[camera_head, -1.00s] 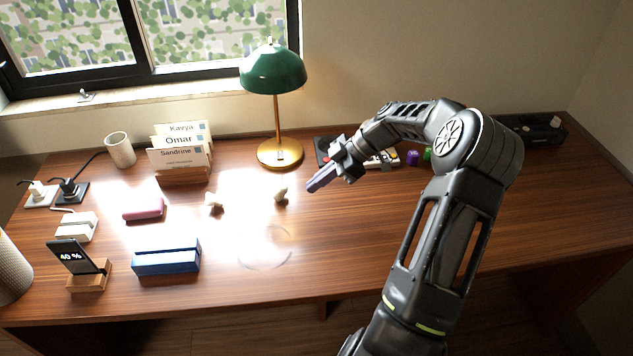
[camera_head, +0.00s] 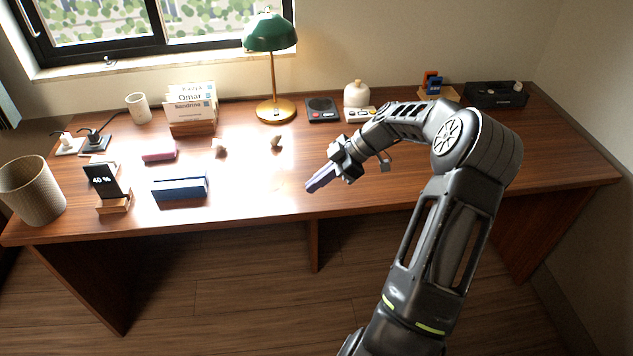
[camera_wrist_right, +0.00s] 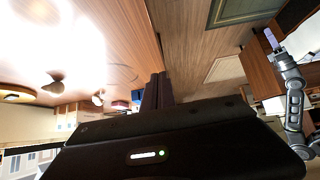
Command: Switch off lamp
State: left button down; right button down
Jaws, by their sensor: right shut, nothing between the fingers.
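The lamp (camera_head: 271,35) has a green dome shade, a thin brass stem and a round brass base (camera_head: 276,109). It stands upright at the back of the desk, below the window's right edge. The desk is bright around it, but I cannot tell how much of that light is the lamp's. My right gripper (camera_head: 309,187) is shut and empty over the desk's front part, well in front of the lamp and apart from it. Its dark fingers (camera_wrist_right: 158,90) show in the right wrist view. What looks like my left gripper (camera_wrist_right: 271,38) shows small there; its jaws are unclear.
A black device (camera_head: 321,110) and a white jar (camera_head: 357,94) stand right of the lamp. Two small pale objects lie in front of it, one of them here (camera_head: 276,142). A card holder (camera_head: 192,128) stands to its left. The desk's front middle is mostly clear.

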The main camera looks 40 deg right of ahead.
jog(key=a+f+m+g, duration=0.2)
jog(key=a+f+m, duration=0.2)
jog(key=a+f, duration=0.75)
jog(key=a+f+m+g, duration=0.25)
jog(key=a+f, duration=0.55)
jog(key=a, duration=0.7)
jog(key=s+a+f+m+h, duration=0.1)
jog(key=s+a+f+m, duration=0.2)
jog(key=s+a, duration=0.4)
jog(key=s+a+f+m+h, duration=0.1)
jog(key=s+a+f+m, duration=0.2)
jog(key=s+a, duration=0.4)
jog(key=s+f, duration=0.1)
jog(key=s, duration=0.3)
jog(key=shift+a+h, duration=0.4)
jog(key=shift+d, duration=0.1)
